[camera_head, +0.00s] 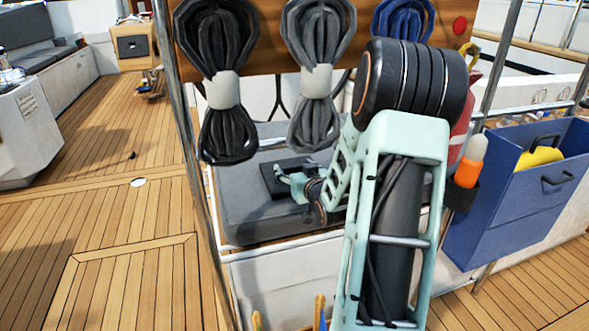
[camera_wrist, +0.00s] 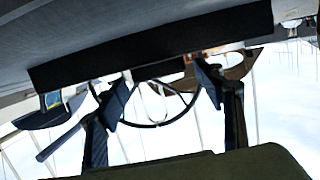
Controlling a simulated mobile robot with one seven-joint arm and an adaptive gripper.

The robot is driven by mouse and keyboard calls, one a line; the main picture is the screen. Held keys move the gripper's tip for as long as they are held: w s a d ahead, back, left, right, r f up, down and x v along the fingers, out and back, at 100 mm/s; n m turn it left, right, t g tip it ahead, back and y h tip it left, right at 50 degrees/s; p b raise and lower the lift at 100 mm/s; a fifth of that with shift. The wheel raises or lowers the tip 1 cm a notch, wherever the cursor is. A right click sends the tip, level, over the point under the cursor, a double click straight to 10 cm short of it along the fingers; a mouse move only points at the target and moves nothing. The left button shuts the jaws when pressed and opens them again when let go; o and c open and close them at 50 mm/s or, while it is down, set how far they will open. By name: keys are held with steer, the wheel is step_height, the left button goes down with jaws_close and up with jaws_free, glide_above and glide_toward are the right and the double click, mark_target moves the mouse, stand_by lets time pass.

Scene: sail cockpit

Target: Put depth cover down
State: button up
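A black flat slab (camera_head: 270,181), which may be the depth cover, lies on the grey cushion (camera_head: 250,215) of the bench. In the wrist view the slab (camera_wrist: 150,48) spans the upper middle as a dark band against the grey cushion (camera_wrist: 100,30). My gripper (camera_head: 291,182) is at the slab, partly in front of it. In the wrist view my gripper (camera_wrist: 165,85) has its two fingers wide apart, with nothing seen between the pads. The fingertips are close to the slab's edge; I cannot tell whether they touch it. My arm hides part of the cushion.
Black (camera_head: 215,75) and grey (camera_head: 318,75) rope coils hang above the cushion, with a blue coil (camera_head: 402,18) behind my arm. A metal post (camera_head: 182,130) stands left. A blue bin (camera_head: 520,200) and an orange-and-white cylinder (camera_head: 470,165) stand right. The wooden deck (camera_head: 110,230) at left is mostly clear.

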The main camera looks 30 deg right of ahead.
steer(key=shift+r, duration=0.2)
steer(key=p+v, duration=0.2)
steer(key=v, duration=1)
steer(key=shift+d+f, duration=0.1)
steer(key=shift+f, duration=0.05)
